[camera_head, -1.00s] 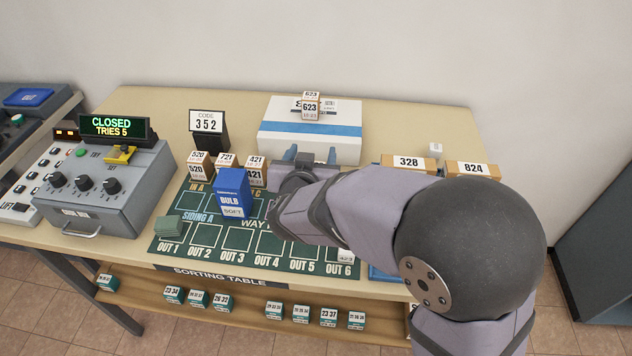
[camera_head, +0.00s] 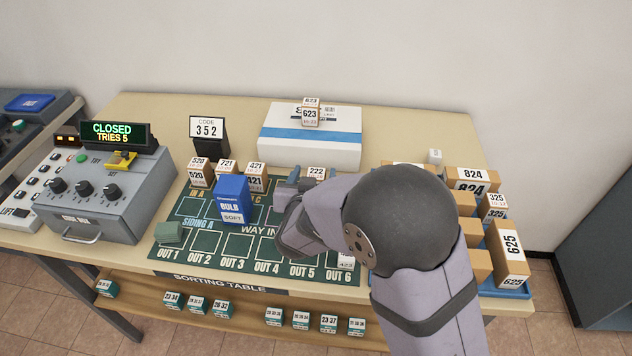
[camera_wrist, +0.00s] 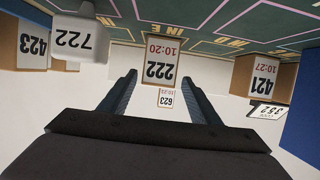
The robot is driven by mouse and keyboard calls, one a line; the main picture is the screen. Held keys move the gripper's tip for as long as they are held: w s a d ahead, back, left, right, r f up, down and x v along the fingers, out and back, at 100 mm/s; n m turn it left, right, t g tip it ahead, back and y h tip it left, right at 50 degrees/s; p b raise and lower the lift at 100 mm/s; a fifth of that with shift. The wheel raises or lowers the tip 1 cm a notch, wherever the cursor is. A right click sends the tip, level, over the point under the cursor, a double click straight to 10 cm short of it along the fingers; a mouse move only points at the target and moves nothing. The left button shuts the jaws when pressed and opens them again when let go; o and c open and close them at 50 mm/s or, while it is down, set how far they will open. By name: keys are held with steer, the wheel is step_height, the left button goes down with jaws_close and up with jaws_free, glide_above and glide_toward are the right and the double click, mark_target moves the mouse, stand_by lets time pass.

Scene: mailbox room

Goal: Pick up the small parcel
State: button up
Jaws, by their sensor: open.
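A small parcel labelled 222 (camera_head: 316,173) stands at the back of the green sorting mat (camera_head: 206,243), partly hidden by my arm. In the wrist view this parcel (camera_wrist: 161,62) is upside down, ahead of and centred between my fingers. My gripper (camera_head: 297,181) is open and low over the mat, close to that parcel. Its two fingers show at either side in the wrist view (camera_wrist: 160,80). I cannot tell if they touch the parcel. Other small parcels labelled 520 (camera_head: 198,176), 721 (camera_head: 226,164) and 421 (camera_head: 255,180) stand to the left.
A blue BULB box (camera_head: 232,199) stands on the mat. A white box (camera_head: 285,148) with a blue stripe bears a 623 parcel (camera_head: 310,116) at the back. Brown parcels, including 625 (camera_head: 510,248), crowd the right. A control box (camera_head: 105,195) stands left.

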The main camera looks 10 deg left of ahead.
mark_target(318, 168)
steer(key=shift+f+p+x, duration=0.15)
steer(key=shift+p+x, duration=0.05)
steer(key=shift+x, duration=1.1)
steer(key=shift+f+p+x, duration=0.15)
steer(key=shift+x, duration=1.1)
steer(key=shift+s+d, duration=0.15)
steer(key=shift+c, duration=0.3)
steer(key=c, duration=1.1)
steer(key=shift+c, duration=0.2)
steer(key=shift+r, duration=0.15)
